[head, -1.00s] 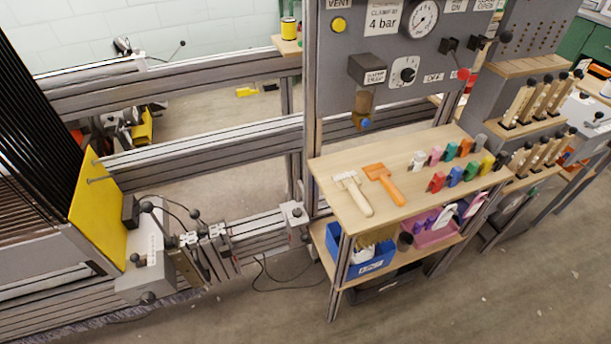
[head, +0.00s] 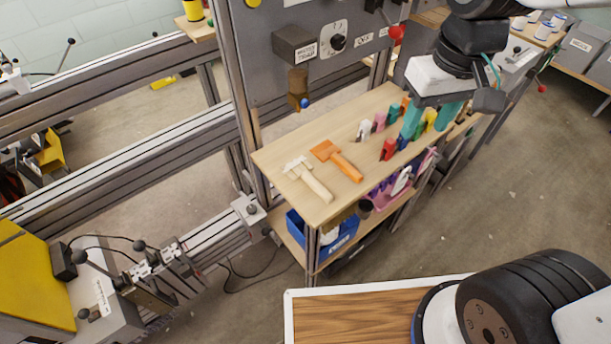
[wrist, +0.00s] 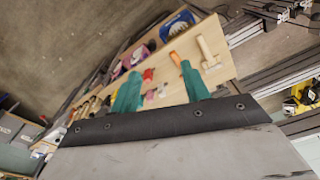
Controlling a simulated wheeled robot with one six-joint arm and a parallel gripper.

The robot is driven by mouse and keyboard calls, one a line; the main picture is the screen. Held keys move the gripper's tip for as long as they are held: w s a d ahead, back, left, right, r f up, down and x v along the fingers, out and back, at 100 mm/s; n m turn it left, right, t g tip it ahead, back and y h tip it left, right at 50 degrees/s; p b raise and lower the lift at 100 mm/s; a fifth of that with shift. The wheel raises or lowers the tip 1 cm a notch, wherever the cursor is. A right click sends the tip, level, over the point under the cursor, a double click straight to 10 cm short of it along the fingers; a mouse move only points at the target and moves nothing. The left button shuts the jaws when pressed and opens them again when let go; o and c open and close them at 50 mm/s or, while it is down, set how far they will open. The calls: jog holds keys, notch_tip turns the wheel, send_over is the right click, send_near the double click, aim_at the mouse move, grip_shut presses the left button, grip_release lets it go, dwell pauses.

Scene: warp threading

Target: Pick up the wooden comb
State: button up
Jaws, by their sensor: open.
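The wooden comb (head: 313,184), with a pale head and light wood handle, lies on the left part of the wooden shelf top (head: 270,158). The wrist view shows its pale handle (wrist: 207,48) near the far edge of the shelf. An orange comb-like tool (head: 338,162) lies just right of it. My gripper (head: 426,124) has two teal fingers, apart and empty. In the head view it overlaps the right part of the shelf, well right of the wooden comb. In the wrist view the gripper (wrist: 160,82) points toward the shelf, and the wooden comb shows beyond the fingertips.
Coloured clips (head: 388,149) stand in rows on the shelf, partly hidden behind my fingers. A blue bin (head: 340,240) and a pink bin (head: 385,193) sit on the lower shelf. A grey control panel (head: 290,75) rises behind. Open floor lies in front.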

jog(key=w+a+f+n, duration=0.2)
jog(key=w+a+f, duration=0.5)
jog(key=a+f, duration=0.1)
jog(key=n, duration=0.2)
send_over(314, 181)
jog(key=shift+g, duration=0.4)
notch_tip(314, 181, down, 11)
jog(key=shift+f, duration=0.1)
notch_tip(314, 181, down, 7)
jog(key=shift+f, duration=0.2)
grip_shut()
